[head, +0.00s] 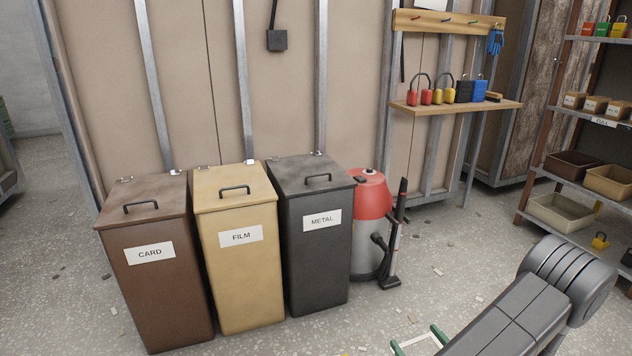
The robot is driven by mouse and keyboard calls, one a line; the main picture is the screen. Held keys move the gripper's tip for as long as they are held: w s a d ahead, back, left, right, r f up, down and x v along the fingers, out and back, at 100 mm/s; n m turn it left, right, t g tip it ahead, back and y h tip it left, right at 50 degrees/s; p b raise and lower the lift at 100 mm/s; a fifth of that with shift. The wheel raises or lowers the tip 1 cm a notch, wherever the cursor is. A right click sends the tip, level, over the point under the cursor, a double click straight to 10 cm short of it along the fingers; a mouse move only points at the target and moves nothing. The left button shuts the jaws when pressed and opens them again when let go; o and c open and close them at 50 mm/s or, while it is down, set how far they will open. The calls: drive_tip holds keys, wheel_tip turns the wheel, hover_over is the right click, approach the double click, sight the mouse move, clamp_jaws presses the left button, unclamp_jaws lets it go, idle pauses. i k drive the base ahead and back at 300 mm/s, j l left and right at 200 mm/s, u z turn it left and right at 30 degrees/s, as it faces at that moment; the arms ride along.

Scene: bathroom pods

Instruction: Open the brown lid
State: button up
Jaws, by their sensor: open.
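The brown bin (160,285) labelled CARD stands at the left of a row of three bins. Its brown lid (146,200) lies flat and closed on top. The lid has a dark bar handle (140,207) near its front edge and hinges at the back by the wall. At the bottom edge, two green fingertips of my gripper (420,340) show, spread apart. The rest of my gripper is cut off by the frame. It is well to the right of the brown bin and touches no lid.
A yellow FILM bin (240,280) and a dark METAL bin (318,265) stand close beside it, lids closed. A red and grey vacuum (371,225) is to their right. Shelves (590,165) fill the far right. Floor before the bins is mostly clear.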

sight(132, 200)
drive_tip(key=k+u, duration=0.1)
drive_tip(key=u, duration=1.65)
